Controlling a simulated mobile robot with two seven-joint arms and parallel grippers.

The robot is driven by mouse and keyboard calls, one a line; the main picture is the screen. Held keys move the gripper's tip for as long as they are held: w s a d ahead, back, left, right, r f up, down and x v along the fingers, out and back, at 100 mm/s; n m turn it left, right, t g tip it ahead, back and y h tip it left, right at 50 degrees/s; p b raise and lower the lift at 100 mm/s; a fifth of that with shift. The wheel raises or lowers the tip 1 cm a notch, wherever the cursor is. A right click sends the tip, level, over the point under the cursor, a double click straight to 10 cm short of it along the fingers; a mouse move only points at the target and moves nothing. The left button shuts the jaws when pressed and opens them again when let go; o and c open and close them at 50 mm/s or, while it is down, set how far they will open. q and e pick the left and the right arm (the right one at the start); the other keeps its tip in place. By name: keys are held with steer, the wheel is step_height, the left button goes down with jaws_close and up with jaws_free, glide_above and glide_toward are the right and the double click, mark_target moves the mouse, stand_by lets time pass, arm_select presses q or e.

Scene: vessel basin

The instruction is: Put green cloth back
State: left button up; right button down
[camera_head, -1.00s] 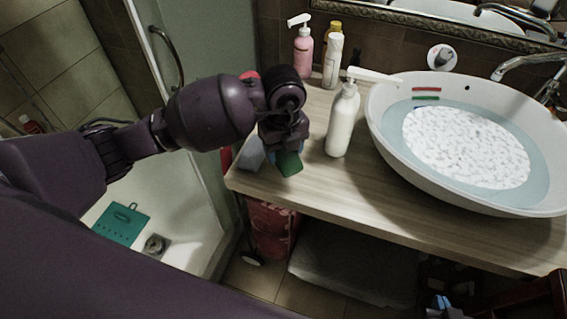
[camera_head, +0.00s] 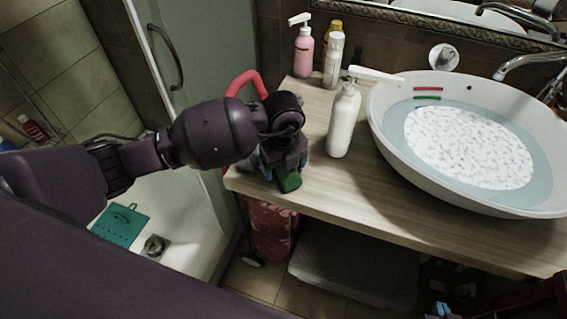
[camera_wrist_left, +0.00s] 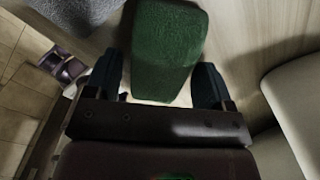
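The green cloth (camera_head: 289,182), a folded block, lies on the wooden counter near its left front corner. In the left wrist view the green cloth (camera_wrist_left: 168,45) shows large, its near end reaching between my two fingers. My left gripper (camera_head: 284,170) is just above the cloth, pointing down. The left wrist view shows its fingers (camera_wrist_left: 157,78) spread, one on each side of the cloth, with a gap on the left. Part of the cloth is hidden by my gripper in the head view. My right gripper (camera_head: 440,308) shows only as small blue parts at the bottom edge.
A white pump bottle (camera_head: 342,122) stands close right of my left gripper. The basin (camera_head: 389,140) holds water. A pink bottle (camera_head: 303,55) stands behind. A red curved bar (camera_head: 243,80) rises behind my arm. The counter front right of the cloth is clear.

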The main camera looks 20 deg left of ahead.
arm_select(q)
steer(key=shift+o, duration=0.3)
steer(key=shift+r, duration=0.1)
step_height(320, 180, up, 12)
steer(key=p, duration=0.1)
stand_by(0.4)
steer(key=shift+r, duration=0.1)
